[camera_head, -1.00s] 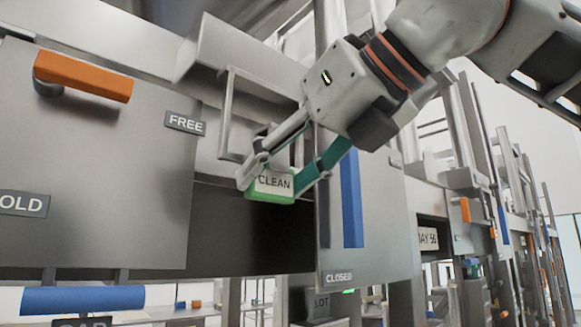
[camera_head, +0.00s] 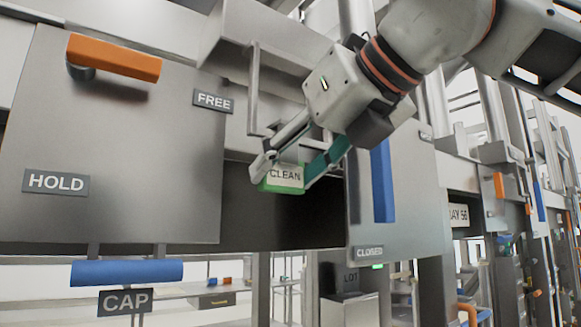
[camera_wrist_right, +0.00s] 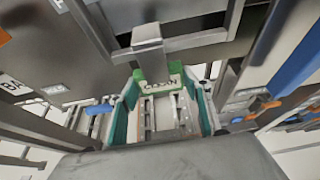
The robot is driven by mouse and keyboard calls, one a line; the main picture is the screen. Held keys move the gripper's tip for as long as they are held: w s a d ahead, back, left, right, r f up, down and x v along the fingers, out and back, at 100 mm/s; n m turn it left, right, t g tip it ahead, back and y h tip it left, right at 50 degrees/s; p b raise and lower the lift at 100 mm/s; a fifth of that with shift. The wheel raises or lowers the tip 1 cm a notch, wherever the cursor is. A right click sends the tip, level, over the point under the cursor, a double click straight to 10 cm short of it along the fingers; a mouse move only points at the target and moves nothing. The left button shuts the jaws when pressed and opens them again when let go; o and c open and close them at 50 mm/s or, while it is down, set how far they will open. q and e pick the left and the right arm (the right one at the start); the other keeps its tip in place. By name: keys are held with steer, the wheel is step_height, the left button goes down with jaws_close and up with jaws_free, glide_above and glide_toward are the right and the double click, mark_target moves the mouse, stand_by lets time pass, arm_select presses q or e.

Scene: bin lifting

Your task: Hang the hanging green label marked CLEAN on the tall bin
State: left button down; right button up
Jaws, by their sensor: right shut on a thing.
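The green label with the white CLEAN face (camera_head: 284,178) is between the fingers of my right gripper (camera_head: 288,172), which is shut on it. In the right wrist view, the label (camera_wrist_right: 160,84) sits between the two teal finger pads, and a grey metal post (camera_wrist_right: 148,48) stands in front of its middle. In the head view, the label is in front of a dark opening, below a grey box-like metal body (camera_head: 262,38) with a bar frame. I cannot tell which metal body is the tall bin, or whether the label touches it. My left gripper is not in view.
A large metal panel (camera_head: 130,150) at the left carries an orange handle (camera_head: 115,57) and HOLD and FREE plates. A panel with a blue strip (camera_head: 382,180) and a CLOSED plate (camera_head: 369,253) is close right of my gripper. A blue handle (camera_head: 126,272) is below left.

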stand_by(0.3)
steer(key=o, duration=1.1)
steer(key=shift+c, duration=0.2)
steer(key=v, duration=1.2)
steer(key=shift+s+f, duration=0.1)
